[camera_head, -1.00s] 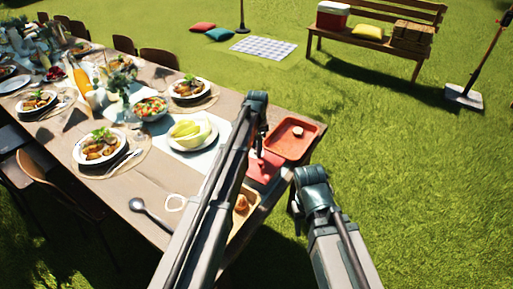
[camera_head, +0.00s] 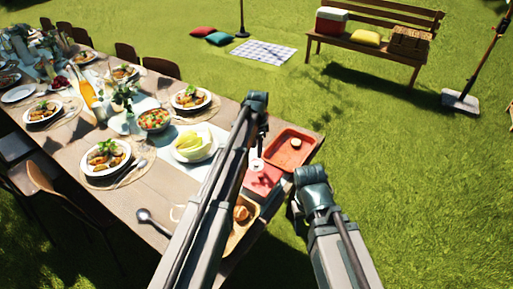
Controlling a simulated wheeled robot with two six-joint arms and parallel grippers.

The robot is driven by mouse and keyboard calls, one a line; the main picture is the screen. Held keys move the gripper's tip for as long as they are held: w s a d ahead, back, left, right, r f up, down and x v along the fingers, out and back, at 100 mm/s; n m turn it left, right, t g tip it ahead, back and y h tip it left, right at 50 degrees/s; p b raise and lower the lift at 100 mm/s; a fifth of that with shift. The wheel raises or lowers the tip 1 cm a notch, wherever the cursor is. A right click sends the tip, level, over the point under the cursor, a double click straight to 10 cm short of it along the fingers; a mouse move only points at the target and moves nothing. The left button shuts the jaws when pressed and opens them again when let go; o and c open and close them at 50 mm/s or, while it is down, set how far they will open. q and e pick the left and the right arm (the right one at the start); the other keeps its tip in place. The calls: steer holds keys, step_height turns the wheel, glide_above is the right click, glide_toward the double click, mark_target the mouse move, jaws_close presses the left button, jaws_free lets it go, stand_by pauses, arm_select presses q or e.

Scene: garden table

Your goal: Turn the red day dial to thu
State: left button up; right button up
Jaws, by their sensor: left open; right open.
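A flat red piece (camera_head: 263,180) lies at the near right end of the table, partly hidden by my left arm. A small pale round part shows at its far edge. I take it for the red day dial, but no day marks or pointer can be read. My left gripper (camera_head: 262,138) is open above the table, just beyond the red piece in the picture; whether it touches anything cannot be told. My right gripper (camera_head: 296,212) is open and empty, to the right of the table edge over the grass.
An orange tray (camera_head: 304,150) with a small round item lies right of my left gripper. A yellowish tray (camera_head: 236,236) with food is nearer, partly behind my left arm. A white bowl (camera_head: 194,155), a dark spoon (camera_head: 154,219) and plates lie left.

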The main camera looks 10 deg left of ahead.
arm_select(q)
step_height(320, 180, up, 6)
steer(key=p, duration=0.5)
steer(key=s+d+n, duration=0.3)
steer(key=s+d, duration=0.1)
steer(key=s, duration=1.1)
steer(key=s+d+n+y, duration=0.1)
steer(key=s+d+n, duration=0.3)
steer(key=s, duration=1.2)
steer(key=shift+d+f+n+g+b, duration=0.3)
steer(key=shift+d+b, duration=0.15)
steer(key=shift+d, duration=0.05)
